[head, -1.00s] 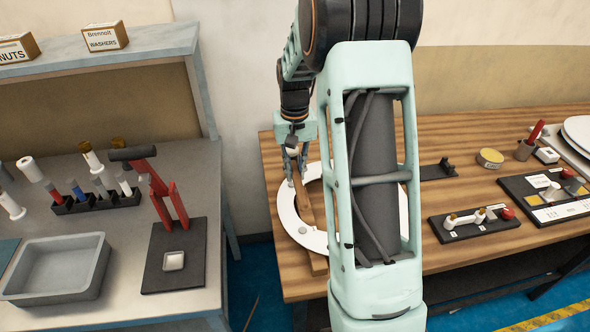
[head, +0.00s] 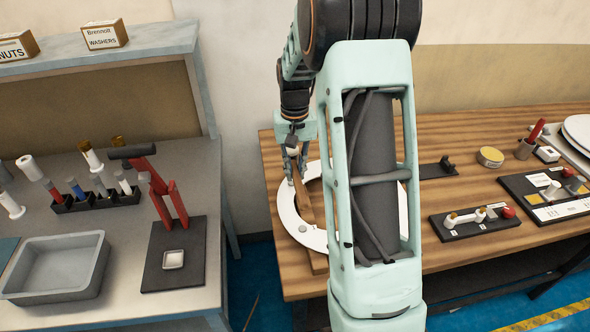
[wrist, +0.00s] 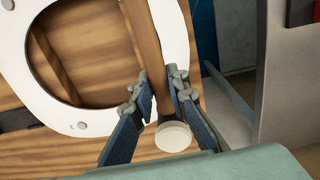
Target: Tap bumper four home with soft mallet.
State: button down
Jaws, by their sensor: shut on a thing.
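My gripper (head: 297,178) is over the left part of a white toilet seat (head: 285,213) on the wooden bench. In the wrist view my gripper (wrist: 159,78) is shut on a long wooden handle with a round cream end (wrist: 173,137), apparently the soft mallet (head: 305,208). The cream end is nearest the wrist camera; the handle runs away over the seat (wrist: 28,88). The far end of the mallet is out of the wrist view. A small grey round bumper (wrist: 82,126) sits on the seat rim; one shows in the head view (head: 302,229). I cannot tell which is number four.
My arm hides the seat's right side in the head view. A dark tray of small parts (head: 476,224), a yellow-topped tin (head: 490,156) and a red-handled tool (head: 536,132) are to the right. A grey bench (head: 120,234) with a red press (head: 172,200) stands left, across a gap.

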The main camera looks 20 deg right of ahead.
notch_tip(320, 180, down, 6)
jog(key=b, duration=0.4)
notch_tip(320, 180, up, 6)
jog(key=p, duration=0.4)
jog(key=shift+f, duration=0.25)
jog(key=shift+f, duration=0.1)
